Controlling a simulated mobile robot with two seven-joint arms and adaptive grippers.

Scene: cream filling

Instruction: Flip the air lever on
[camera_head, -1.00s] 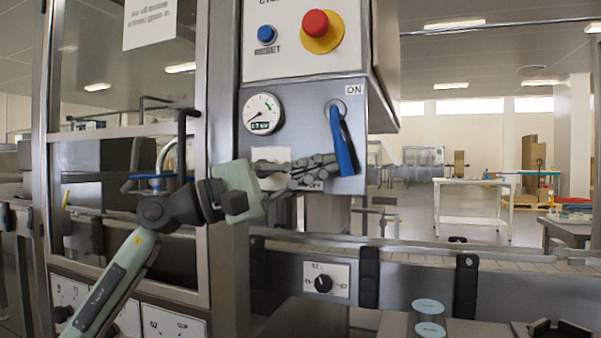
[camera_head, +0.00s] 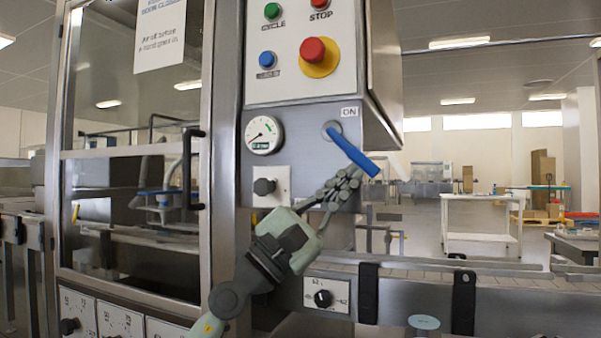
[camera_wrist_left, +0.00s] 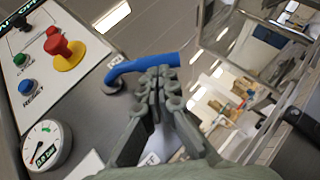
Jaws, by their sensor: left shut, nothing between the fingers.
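The blue air lever (camera_head: 352,152) is on the grey panel, with its pivot under the ON label (camera_head: 349,112). It slants down to the right from the pivot. My left gripper (camera_head: 352,178) is shut and empty, with its fingertips just below the lever's free end, at or very near its underside. In the left wrist view the lever (camera_wrist_left: 145,65) passes just beyond the closed fingertips (camera_wrist_left: 158,78). They look close to touching; I cannot tell for certain. My right gripper is not in view.
A pressure gauge (camera_head: 262,134) and a black knob (camera_head: 264,187) sit left of the lever. Above are a red emergency button (camera_head: 318,56) and a blue reset button (camera_head: 267,60). A glass door with a handle (camera_head: 193,168) stands at left. The conveyor rail (camera_head: 470,263) runs below.

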